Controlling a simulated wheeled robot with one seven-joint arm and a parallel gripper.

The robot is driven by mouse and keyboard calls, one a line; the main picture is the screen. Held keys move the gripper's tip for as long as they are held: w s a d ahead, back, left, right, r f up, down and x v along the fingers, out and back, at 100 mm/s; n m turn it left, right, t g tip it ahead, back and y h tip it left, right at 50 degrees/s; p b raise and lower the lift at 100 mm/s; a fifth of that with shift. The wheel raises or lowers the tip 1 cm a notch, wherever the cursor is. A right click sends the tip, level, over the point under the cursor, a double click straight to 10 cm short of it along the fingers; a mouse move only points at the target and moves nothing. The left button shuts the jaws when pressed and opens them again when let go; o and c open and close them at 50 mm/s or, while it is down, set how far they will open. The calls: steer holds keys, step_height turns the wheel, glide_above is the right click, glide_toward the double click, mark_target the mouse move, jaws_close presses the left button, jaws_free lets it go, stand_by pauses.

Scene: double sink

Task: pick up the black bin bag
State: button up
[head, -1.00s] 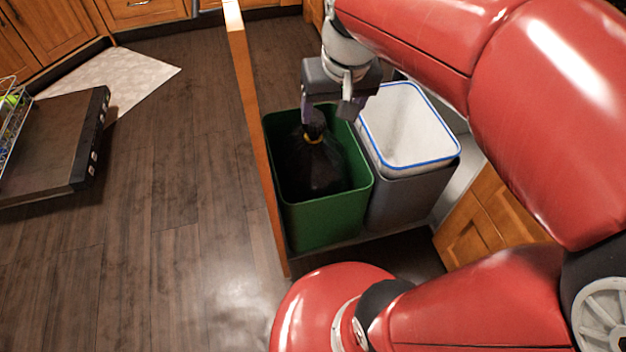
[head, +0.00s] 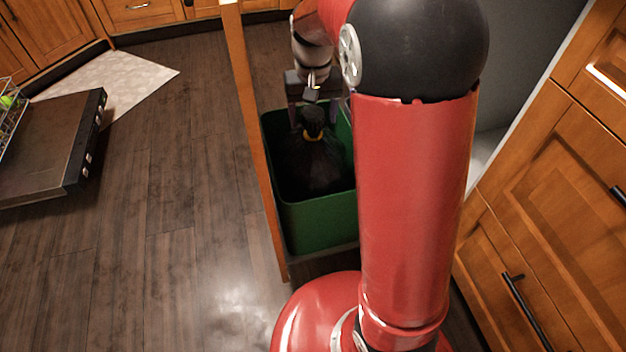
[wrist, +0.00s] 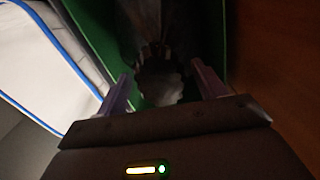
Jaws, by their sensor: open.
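The black bin bag (head: 312,163) sits inside the green bin (head: 318,226), its neck tied with a yellow band and its gathered top sticking up. In the wrist view the dark bag (wrist: 160,35) lies ahead, with its ruffled top between the fingers. My gripper (head: 313,110) is at the bag's top, over the far part of the bin. Its two purple fingers (wrist: 160,85) are apart, one on each side of the bag's top. The wrist view is dark, so contact cannot be told.
A wooden door panel (head: 256,140) stands along the green bin's left side. The white-lined bin (wrist: 45,50) is beside the green bin, hidden by my arm in the head view. An open dishwasher door (head: 55,150) is at left. The floor (head: 170,220) between is clear.

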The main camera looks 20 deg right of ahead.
step_height(320, 180, down, 2)
steer(key=shift+c, duration=0.2)
jaws_close()
stand_by(0.4)
steer(key=shift+r, duration=0.15)
